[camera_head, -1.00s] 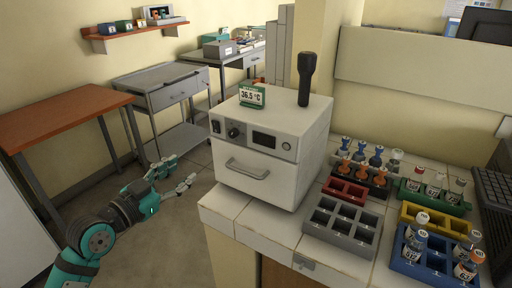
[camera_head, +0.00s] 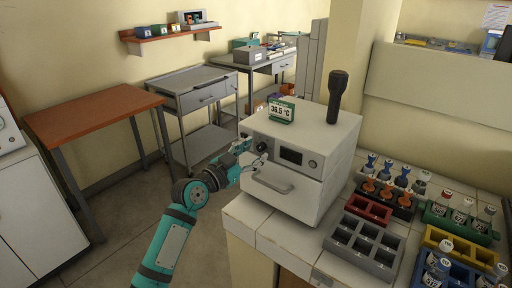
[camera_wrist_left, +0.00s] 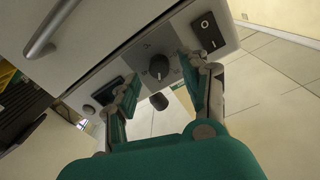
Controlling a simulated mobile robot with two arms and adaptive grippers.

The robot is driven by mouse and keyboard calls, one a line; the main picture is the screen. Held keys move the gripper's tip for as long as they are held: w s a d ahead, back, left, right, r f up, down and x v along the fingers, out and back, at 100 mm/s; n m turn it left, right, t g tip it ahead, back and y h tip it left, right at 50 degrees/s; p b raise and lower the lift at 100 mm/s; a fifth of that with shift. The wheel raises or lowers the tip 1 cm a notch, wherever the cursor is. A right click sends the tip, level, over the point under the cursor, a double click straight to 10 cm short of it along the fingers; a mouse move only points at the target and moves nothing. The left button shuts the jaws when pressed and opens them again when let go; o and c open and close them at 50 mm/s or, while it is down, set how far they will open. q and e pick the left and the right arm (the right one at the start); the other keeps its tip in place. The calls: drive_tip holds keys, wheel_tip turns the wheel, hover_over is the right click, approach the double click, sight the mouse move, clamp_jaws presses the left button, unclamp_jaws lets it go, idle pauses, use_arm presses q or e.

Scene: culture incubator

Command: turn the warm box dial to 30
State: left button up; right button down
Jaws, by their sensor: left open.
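The warm box (camera_head: 318,190) is a white cabinet on the tiled counter, with a handle on its front. Its dial (camera_head: 262,147) is a dark round knob between the power switch side and the dark display (camera_head: 291,156). My left gripper (camera_head: 249,156) is open in front of the box's left front. In the left wrist view the dial (camera_wrist_left: 158,66) shows between the two spread fingers, and I see no contact with it. The rocker switch (camera_wrist_left: 208,30) is beside the right finger. My right gripper is not in view.
A black flashlight-like object (camera_head: 337,97) stands on the box. The drawer handle (camera_head: 270,184) sticks out below the dial. To the right are a grey rack (camera_head: 364,244), a red rack (camera_head: 368,210) and several vials. Open floor lies left of the counter.

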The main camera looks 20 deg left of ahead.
use_arm(q)
drive_tip(key=shift+x, duration=0.75)
clamp_jaws()
